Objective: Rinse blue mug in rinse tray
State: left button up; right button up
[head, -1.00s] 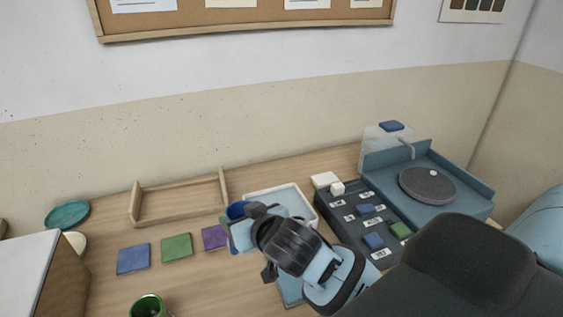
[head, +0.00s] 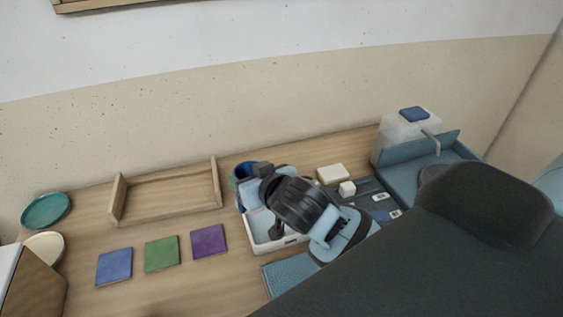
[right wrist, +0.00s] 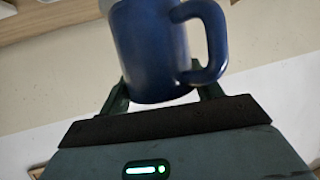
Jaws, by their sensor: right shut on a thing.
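The blue mug (head: 243,169) shows in the head view at the back left corner of the white rinse tray (head: 275,244), partly hidden by my gripper. I cannot tell whether it is inside the tray or above its rim. My right gripper (head: 249,175) is shut on the mug, and the arm covers much of the tray. In the right wrist view the mug (right wrist: 150,45) sits between the fingers, with its handle to the right and its top cut off by the frame. My left gripper is not in view.
Blue (head: 114,267), green (head: 162,254) and purple (head: 209,241) squares lie left of the tray. A wooden frame (head: 168,205) stands behind them. A blue mat (head: 289,273) lies in front of the tray. A white block (head: 333,173) and a dark panel stand to its right.

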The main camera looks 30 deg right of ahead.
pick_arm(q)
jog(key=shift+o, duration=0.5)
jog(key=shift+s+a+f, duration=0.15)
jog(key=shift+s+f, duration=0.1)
pick_arm(e)
jog(key=shift+w+f+n+y, duration=0.25)
jog(key=shift+n+y, duration=0.15)
jog(key=shift+y, duration=0.1)
jog(key=d+f+n+y, duration=0.1)
jog(key=w+d+f+n+y+b, duration=0.1)
jog(key=f+n+y, duration=0.1)
jog(key=shift+w+f+n+g+y, duration=0.1)
jog(key=shift+w+n+g+y, duration=0.1)
jog(key=shift+n+g+y, duration=0.1)
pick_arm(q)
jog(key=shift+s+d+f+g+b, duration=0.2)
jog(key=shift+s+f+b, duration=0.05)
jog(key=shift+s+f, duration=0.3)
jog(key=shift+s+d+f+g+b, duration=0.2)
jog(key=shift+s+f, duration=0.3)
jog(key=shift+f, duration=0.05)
pick_arm(e)
jog(key=d+n+y, duration=0.1)
jog(key=d, duration=0.5)
jog(key=shift+d+n+g+y, duration=0.3)
jog(key=shift+w+f, duration=0.1)
